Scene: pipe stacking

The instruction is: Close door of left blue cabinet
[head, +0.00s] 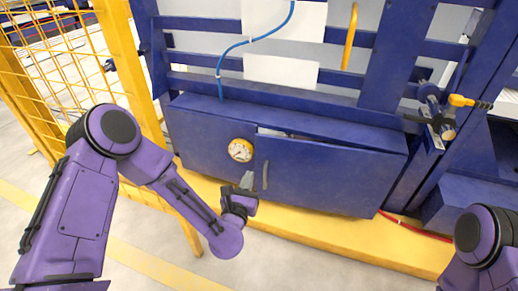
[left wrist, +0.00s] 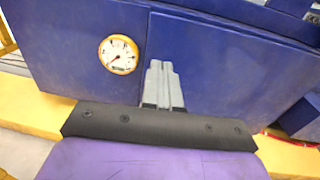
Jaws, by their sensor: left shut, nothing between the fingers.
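The blue cabinet (head: 210,142) stands low in the middle of the head view, with a round gauge (head: 240,150) on its left front panel. Its door (head: 325,178), right of the gauge, has a grey vertical handle (head: 265,176) near its left edge. A narrow dark gap shows along the door's top edge, so it stands slightly open. My left gripper (head: 247,181) is shut and empty, in front of the cabinet just left of the handle. In the left wrist view its fingers (left wrist: 162,85) overlap the door (left wrist: 230,72); contact cannot be told. My right gripper is out of view.
A yellow mesh fence (head: 60,60) stands at the left. A yellow base ledge (head: 330,235) runs below the cabinet. A blue hose (head: 220,75) hangs above it, and a valve with an orange handle (head: 468,101) is at the right. The floor in front is clear.

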